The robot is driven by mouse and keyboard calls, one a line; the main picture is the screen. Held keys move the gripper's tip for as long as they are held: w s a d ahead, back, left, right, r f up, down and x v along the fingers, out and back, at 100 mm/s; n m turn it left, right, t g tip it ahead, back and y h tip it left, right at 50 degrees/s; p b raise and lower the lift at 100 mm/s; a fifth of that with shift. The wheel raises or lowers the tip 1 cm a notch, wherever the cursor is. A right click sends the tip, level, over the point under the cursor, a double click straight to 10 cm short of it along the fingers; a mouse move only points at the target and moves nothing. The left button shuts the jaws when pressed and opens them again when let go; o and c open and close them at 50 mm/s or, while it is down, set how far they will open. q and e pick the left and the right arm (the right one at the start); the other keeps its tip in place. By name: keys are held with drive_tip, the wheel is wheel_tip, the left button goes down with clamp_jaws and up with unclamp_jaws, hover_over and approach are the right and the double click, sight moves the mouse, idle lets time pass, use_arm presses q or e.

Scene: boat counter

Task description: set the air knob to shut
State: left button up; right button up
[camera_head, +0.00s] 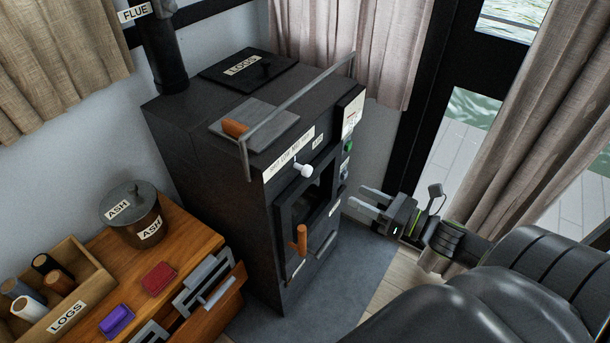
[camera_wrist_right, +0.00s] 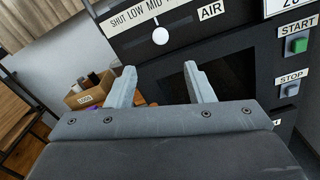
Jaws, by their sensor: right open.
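The air knob is a small white round knob (camera_head: 306,170) on the upper front of the dark stove, below a white strip (camera_head: 289,153) lettered SHUT, LOW, MID and on. The AIR label (camera_wrist_right: 211,12) is at the strip's right. My right gripper (camera_head: 368,203) is open and empty, right of the stove and apart from it. Its two fingers show in the right wrist view (camera_wrist_right: 162,88), below the knob. My left gripper is not in view.
The stove (camera_head: 190,150) has a front rail (camera_head: 300,92), an orange door handle (camera_head: 302,240), and green START (camera_wrist_right: 299,46) and STOP (camera_wrist_right: 291,90) buttons. A wooden cabinet (camera_head: 190,235) with an ash bin (camera_head: 133,212) and log box (camera_head: 90,290) stands left. Curtains hang right.

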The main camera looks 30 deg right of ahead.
sight(310, 172)
drive_tip(key=p+x, duration=0.4)
drive_tip(key=x, duration=1)
drive_tip(key=shift+w+a, duration=0.1)
drive_tip(key=shift+w, duration=0.3)
drive_tip(key=shift+w+a, duration=0.1)
drive_tip(key=shift+w, duration=0.2)
clamp_jaws()
